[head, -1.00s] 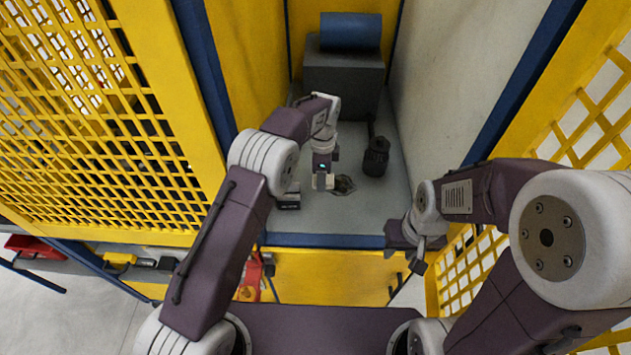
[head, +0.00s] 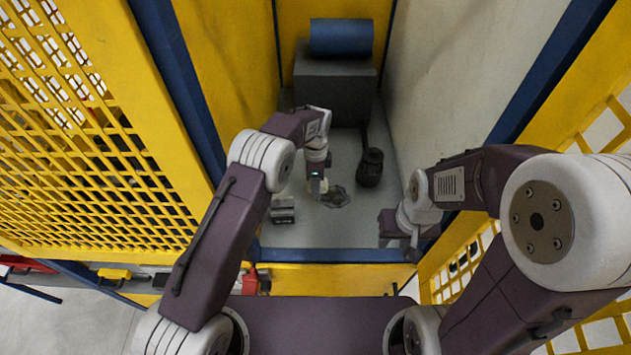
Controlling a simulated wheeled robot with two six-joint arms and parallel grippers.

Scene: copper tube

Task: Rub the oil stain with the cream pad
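The oil stain (head: 337,197) is a dark, irregular patch on the grey floor of the bay. My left gripper (head: 318,184) points down at its left edge. A small cream piece, apparently the cream pad (head: 323,186), shows at its fingertips, and the gripper looks shut on it. The pad is mostly hidden by the gripper, and I cannot tell whether it touches the stain. My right gripper (head: 400,238) is near the front right edge of the bay. Its fingers look apart, with nothing between them.
A dark round object (head: 370,168) stands right of the stain. A small grey block (head: 283,210) lies to its left. A dark grey box (head: 336,92) with a blue roll (head: 341,37) stands at the back. Yellow mesh (head: 85,130) and a pale wall (head: 435,75) flank the bay.

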